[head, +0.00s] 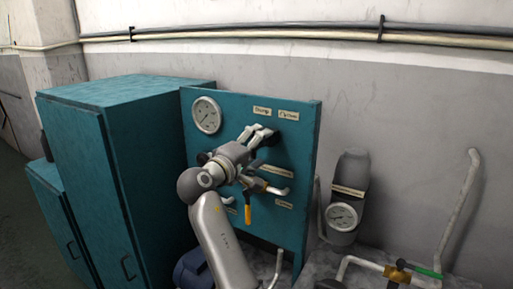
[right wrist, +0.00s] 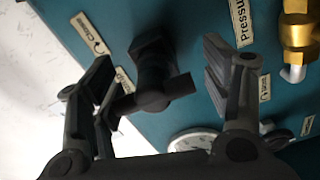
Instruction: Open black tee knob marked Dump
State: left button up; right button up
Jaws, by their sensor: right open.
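The black tee knob (right wrist: 155,97) sticks out from the teal panel (right wrist: 95,20) in the right wrist view, its crossbar slightly tilted. My right gripper (right wrist: 158,62) is open, with one finger on each side of the knob and visible gaps between. In the head view my right gripper (head: 264,134) is at the upper panel, just below the Dump label (head: 262,111), and largely hides the knob. My left gripper is not in view.
A round gauge (head: 206,115) sits at the panel's upper left, and a Close label (head: 288,115) at its upper right. Teal cabinets (head: 75,150) stand at left; a grey cylinder with a gauge (head: 342,216) stands at right.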

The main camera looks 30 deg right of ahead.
jog(key=v, duration=0.7)
jog(key=shift+s+a, duration=0.15)
